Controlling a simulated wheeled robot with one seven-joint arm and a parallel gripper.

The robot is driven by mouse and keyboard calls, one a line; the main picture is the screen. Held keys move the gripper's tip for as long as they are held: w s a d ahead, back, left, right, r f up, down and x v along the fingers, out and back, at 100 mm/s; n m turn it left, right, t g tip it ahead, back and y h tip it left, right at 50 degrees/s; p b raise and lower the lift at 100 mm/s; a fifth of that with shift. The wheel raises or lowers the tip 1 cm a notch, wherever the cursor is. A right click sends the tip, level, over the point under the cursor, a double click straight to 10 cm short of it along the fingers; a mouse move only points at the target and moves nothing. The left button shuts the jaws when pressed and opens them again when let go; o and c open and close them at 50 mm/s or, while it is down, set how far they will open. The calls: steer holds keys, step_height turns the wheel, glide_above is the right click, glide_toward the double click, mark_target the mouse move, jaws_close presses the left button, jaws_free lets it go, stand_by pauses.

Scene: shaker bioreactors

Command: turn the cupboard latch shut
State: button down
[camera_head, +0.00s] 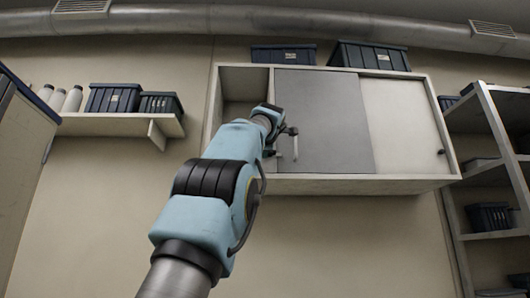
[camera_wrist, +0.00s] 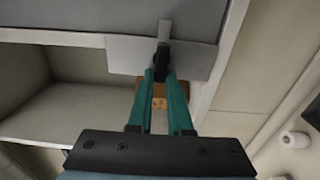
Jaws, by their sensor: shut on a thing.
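The wall cupboard (camera_head: 350,184) has a grey sliding door (camera_head: 330,115) in its middle and a cream door (camera_head: 405,125) at the right. Its left bay is open. In the wrist view, the teal fingers of my gripper (camera_wrist: 161,74) are shut on a small black latch knob (camera_wrist: 162,55) at the edge of the grey door. A light grey lever (camera_wrist: 165,29) sticks out from the knob, over a pale plate (camera_wrist: 125,50). A brown block with a lighter piece (camera_wrist: 159,103) shows between and behind the fingers. In the head view my arm partly hides the latch area.
Dark bins (camera_head: 370,57) stand on top of the cupboard. A shelf at the left (camera_head: 110,125) holds bins and white bottles (camera_head: 72,99). A shelving unit (camera_head: 490,130) stands at the right. Bare wall lies below the cupboard.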

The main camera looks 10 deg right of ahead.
stand_by(0.3)
steer(key=c, duration=0.8)
jaws_free()
steer(key=shift+c, duration=0.2)
steer(key=s+a+b, duration=0.1)
steer(key=s+b, duration=0.4)
steer(key=s, duration=0.5)
steer(key=shift+s+a+b, duration=0.2)
steer(key=shift+s+b, duration=0.1)
steer(key=shift+s, duration=0.05)
